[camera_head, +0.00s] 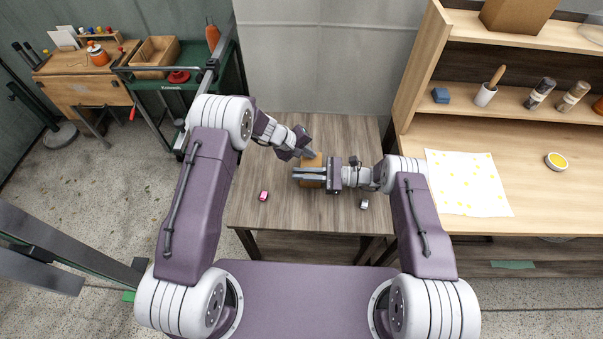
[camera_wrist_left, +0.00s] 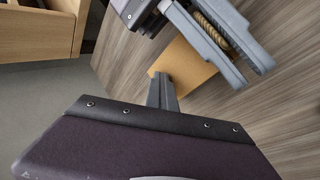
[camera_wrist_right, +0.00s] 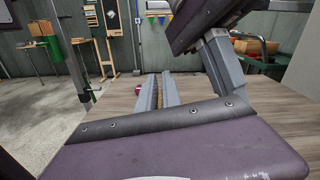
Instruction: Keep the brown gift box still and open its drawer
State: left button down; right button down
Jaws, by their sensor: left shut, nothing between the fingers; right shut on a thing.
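The brown gift box (camera_head: 311,160) stands on the wooden table and is largely covered by my grippers. In the left wrist view the box (camera_wrist_left: 186,72) shows as a tan block beside both grippers. My right gripper (camera_head: 309,174) comes from the right and is shut on the box; its two long fingers (camera_wrist_left: 222,42) lie across it. My left gripper (camera_head: 306,153) is shut and empty, its tips (camera_wrist_left: 162,82) close against the box's edge; I cannot tell whether they touch.
A small pink toy car (camera_head: 263,196) lies on the table (camera_head: 290,217) left of the box, and a small white car (camera_head: 364,204) lies right of it. A wooden shelf unit (camera_head: 412,75) stands close on the right. The table's front part is mostly clear.

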pick_arm(q)
jog(key=shift+s+f, duration=0.1)
jog(key=shift+f, duration=0.05)
pick_arm(e)
jog(key=shift+s, duration=0.1)
jog(key=s, duration=0.6)
jog(key=shift+s, duration=0.4)
jog(key=c, duration=1.6)
grip_release()
jog(key=shift+o, duration=0.2)
jog(key=d, duration=1.2)
